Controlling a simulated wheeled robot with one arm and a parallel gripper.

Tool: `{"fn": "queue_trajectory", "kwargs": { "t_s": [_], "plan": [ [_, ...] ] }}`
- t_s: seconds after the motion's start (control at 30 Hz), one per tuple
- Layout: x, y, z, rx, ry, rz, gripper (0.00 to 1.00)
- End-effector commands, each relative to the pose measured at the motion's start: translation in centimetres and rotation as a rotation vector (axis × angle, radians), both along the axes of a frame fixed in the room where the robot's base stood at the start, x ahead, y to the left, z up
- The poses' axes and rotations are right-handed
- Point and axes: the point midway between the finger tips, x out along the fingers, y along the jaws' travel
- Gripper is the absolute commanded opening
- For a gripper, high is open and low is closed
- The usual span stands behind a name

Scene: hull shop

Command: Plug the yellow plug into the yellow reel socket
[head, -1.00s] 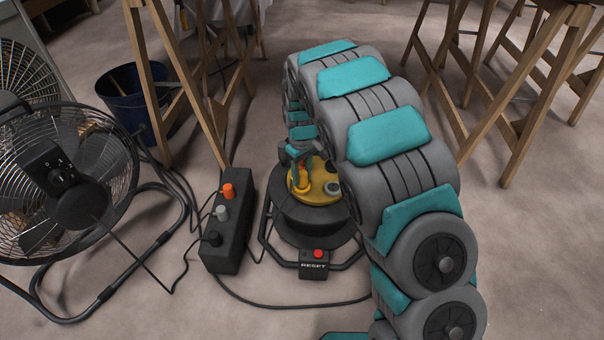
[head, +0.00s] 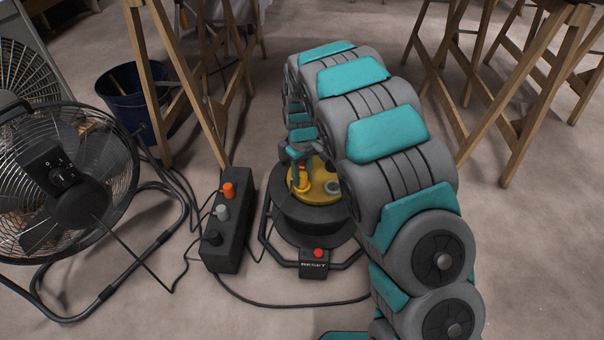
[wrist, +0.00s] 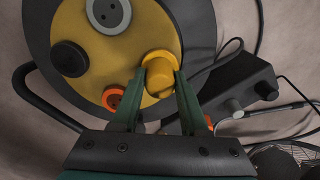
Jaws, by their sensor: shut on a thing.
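My gripper (wrist: 160,78) is shut on the yellow plug (wrist: 159,71) and holds it over the yellow top face (wrist: 138,42) of the cable reel. In the head view the gripper (head: 300,160) reaches down to the left part of the reel top, with the yellow plug (head: 301,180) between its fingers. The plug covers the spot below it.
The reel face also has a grey socket (wrist: 108,12), a black one (wrist: 70,58) and an orange one (wrist: 113,97). A red reset button (head: 318,253) sits at the reel's front. A black power strip (head: 228,228) stands left, beside a fan (head: 65,185). Wooden trestles (head: 185,80) stand behind.

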Motion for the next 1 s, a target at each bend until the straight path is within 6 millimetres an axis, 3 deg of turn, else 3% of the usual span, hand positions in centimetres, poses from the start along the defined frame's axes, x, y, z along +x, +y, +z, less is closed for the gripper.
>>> {"fn": "queue_trajectory", "kwargs": {
  "t_s": [0.27, 0.3, 0.6, 1.0],
  "plan": [
    [0.01, 0.01, -0.51, 0.0, 0.0, 0.0, 0.0],
    [0.01, 0.01, -0.51, 0.001, -0.001, 0.0, 0.46],
    [0.01, 0.01, -0.5, 0.0, 0.0, 0.0, 0.79],
    [0.04, 0.03, 0.26, 0.001, -0.001, 0.0, 0.79]
  ]
}}
